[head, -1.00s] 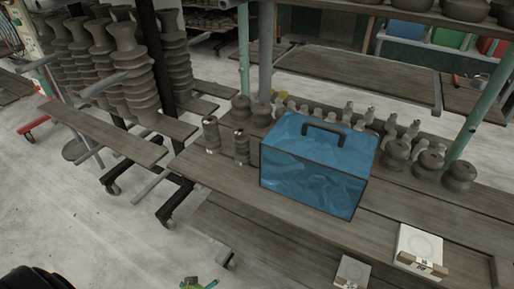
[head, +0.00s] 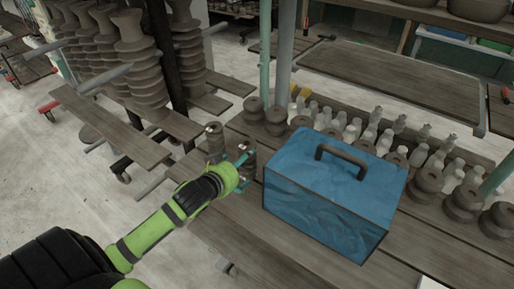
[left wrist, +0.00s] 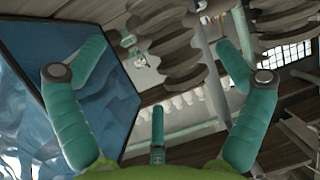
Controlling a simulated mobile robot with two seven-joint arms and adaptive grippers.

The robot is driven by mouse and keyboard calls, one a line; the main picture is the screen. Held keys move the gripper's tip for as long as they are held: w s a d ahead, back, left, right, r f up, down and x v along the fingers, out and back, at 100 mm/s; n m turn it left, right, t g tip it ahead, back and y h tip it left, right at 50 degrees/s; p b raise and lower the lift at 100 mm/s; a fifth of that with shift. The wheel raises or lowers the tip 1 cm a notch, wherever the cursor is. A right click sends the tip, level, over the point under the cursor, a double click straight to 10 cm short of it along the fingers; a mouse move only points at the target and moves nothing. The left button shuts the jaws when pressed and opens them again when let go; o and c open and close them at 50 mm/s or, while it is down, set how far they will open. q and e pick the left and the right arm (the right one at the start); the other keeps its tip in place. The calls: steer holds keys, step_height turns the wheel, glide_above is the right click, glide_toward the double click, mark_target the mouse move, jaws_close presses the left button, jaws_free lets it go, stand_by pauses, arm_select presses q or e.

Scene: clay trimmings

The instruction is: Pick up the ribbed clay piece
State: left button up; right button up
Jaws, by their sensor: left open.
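Two ribbed grey-brown clay pieces stand upright at the left end of the wooden table. The nearer ribbed clay piece (head: 249,167) is partly hidden behind my left gripper (head: 242,156) in the head view. The other ribbed piece (head: 215,141) stands just left of it and behind. In the left wrist view one ribbed piece (left wrist: 170,42) lies ahead, between the spread teal fingers; a second ribbed piece (left wrist: 283,18) shows at the upper right. My left gripper is open and empty, and I cannot tell if it touches the clay. My right gripper is not in view.
Racks of tall ribbed clay (head: 130,50) stand left.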

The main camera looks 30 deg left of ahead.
arm_select(q)
steer(key=p+x, duration=0.1)
steer(key=x, duration=0.4)
steer(key=shift+w, duration=0.15)
steer(key=shift+w+f, duration=0.2)
steer(key=shift+w, duration=0.35)
steer(key=c, duration=1.6)
steer(key=shift+r, duration=0.15)
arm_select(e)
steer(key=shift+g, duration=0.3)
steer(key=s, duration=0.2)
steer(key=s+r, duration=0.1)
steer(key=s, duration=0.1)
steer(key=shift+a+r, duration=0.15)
